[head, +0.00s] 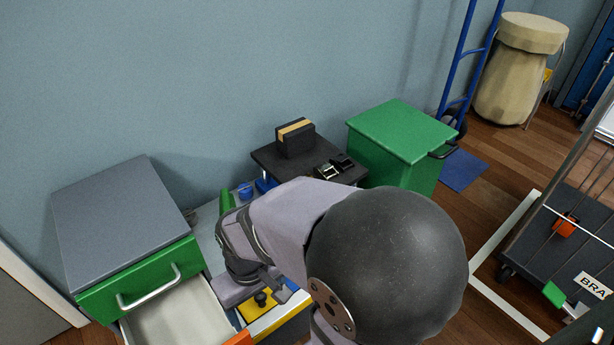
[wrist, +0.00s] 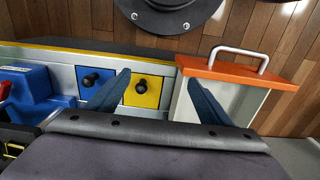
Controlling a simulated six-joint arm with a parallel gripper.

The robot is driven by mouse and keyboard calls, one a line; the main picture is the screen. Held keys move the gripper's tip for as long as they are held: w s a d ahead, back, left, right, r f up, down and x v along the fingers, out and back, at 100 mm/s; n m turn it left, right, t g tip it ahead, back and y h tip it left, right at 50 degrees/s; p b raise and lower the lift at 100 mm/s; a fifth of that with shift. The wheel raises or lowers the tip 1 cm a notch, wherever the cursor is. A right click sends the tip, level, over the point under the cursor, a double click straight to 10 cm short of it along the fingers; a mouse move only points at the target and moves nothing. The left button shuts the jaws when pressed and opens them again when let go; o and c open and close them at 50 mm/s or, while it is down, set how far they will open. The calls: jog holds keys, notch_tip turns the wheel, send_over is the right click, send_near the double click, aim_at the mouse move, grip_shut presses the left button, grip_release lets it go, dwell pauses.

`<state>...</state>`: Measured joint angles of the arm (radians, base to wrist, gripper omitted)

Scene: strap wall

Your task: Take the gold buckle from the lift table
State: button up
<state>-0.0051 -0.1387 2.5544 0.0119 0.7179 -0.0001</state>
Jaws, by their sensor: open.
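The lift table (head: 274,164) looks to be the small dark-topped table against the wall in the head view. Two small buckles lie near its right edge, a pale metallic one (head: 326,171) and a darker one (head: 343,162). Their colours are too small to tell surely, so I cannot say which is gold. My gripper (wrist: 158,77) is open and empty in the wrist view, its blue-grey fingers spread in front of a yellow panel (wrist: 157,92) with a black knob. In the head view it is largely hidden by my arm, in front of and below the lift table.
A black box with a tan band (head: 295,137) stands on the lift table. A green bin (head: 400,145) stands at its right, a green-fronted cabinet (head: 140,280) with an open drawer at left. In the wrist view, an orange-fronted drawer (wrist: 235,72) and blue panel (wrist: 88,86) flank the yellow panel.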

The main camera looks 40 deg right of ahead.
jog(key=w+d+r+n+g+h+p, duration=0.1)
jog(key=w+d+r+n+h, duration=0.3)
jog(key=w+d+n+h, duration=0.25)
jog(key=w+d+r+n+h+p, duration=0.1)
jog(key=w+d+r+n+h, duration=0.3)
jog(key=w+d, duration=0.45)
jog(key=w+d+r+n+g+h+p, duration=0.1)
jog(key=w+d+r+n+h, duration=0.25)
jog(key=w+d+n, duration=0.35)
notch_tip(320, 180, down, 8)
jog(key=w+b, duration=0.1)
jog(key=b, duration=0.2)
jog(key=shift+d+m+b, duration=0.3)
jog(key=shift+d+m, duration=0.05)
jog(key=shift+d, duration=0.05)
jog(key=shift+d+f, duration=0.1)
jog(key=shift+f, duration=0.05)
jog(key=b+x, duration=0.2)
jog(key=x, duration=0.4)
jog(key=shift+f, duration=0.1)
